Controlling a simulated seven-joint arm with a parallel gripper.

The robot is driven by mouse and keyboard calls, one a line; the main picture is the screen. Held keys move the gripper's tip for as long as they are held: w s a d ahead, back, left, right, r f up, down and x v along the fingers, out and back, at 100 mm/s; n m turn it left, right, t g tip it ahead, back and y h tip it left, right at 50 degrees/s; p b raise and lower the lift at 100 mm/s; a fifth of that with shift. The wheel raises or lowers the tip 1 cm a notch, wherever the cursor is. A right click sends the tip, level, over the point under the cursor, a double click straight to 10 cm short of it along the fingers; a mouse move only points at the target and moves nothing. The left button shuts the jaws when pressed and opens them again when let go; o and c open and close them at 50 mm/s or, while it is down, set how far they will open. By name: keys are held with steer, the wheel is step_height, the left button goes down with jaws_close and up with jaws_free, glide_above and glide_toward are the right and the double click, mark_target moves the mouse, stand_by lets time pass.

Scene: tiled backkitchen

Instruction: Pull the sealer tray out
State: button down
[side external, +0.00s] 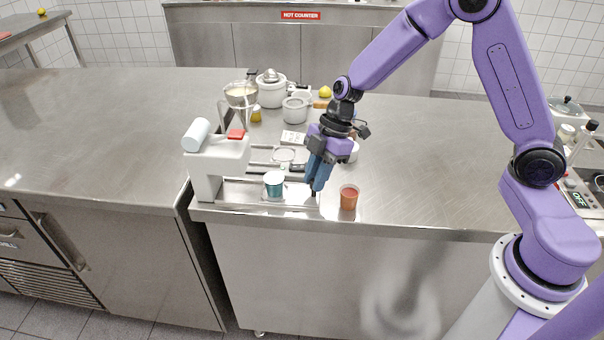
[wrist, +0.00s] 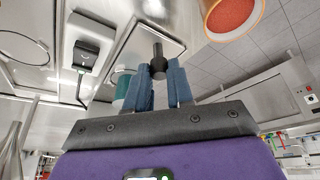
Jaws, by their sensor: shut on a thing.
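The sealer (side external: 218,158) is a white machine at the left end of the counter, with a white roll and a red part on top. Its metal tray (side external: 240,192) lies low and reaches right from the sealer. A teal cup with a white top (side external: 274,184) stands at the tray; whether it is seated in it I cannot tell. My gripper (side external: 314,190) is at the tray's right end, pointing down. In the wrist view its blue fingers (wrist: 165,85) are closed around a black knob handle (wrist: 158,62). The teal cup (wrist: 122,88) is partly hidden behind a finger there.
An orange-red cup (side external: 348,198) stands just right of my gripper near the front edge; it also shows in the wrist view (wrist: 232,14). Pots (side external: 271,92) and a bowl (side external: 240,94) stand behind. The counter right of the orange-red cup is clear.

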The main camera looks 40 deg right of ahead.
steer(key=shift+s+d, duration=0.15)
steer(key=shift+d, duration=0.1)
steer(key=c, duration=1)
jaws_free()
steer(key=shift+r, duration=0.45)
steer(key=v, duration=1.6)
steer(key=shift+d+r, duration=0.15)
steer(key=shift+r, duration=0.1)
